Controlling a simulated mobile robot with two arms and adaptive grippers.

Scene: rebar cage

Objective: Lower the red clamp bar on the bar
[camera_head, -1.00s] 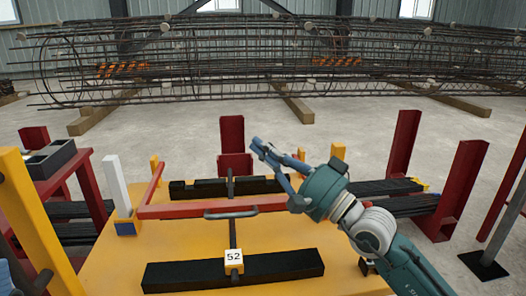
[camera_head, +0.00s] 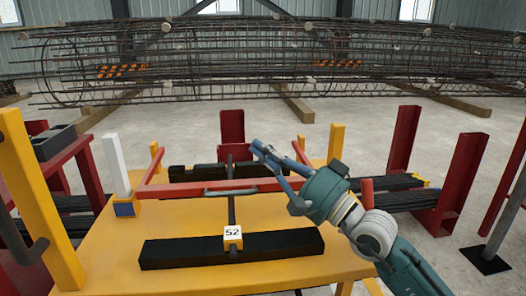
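The red clamp bar (camera_head: 170,191) lies across the yellow table, with a grey handle (camera_head: 231,191) on its middle. Red side arms run back from its ends toward yellow posts. The dark bar (camera_head: 232,212) runs front to back beneath it, with a yellow tag marked 52 (camera_head: 233,237) near its front. My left gripper is not in view.
Black blocks lie on the yellow table (camera_head: 110,259), at the front (camera_head: 232,248) and back. A white post (camera_head: 116,163) stands at its left. Red uprights (camera_head: 403,138) and a red stand flank it. A large rebar cage (camera_head: 200,63) lies behind, across open floor.

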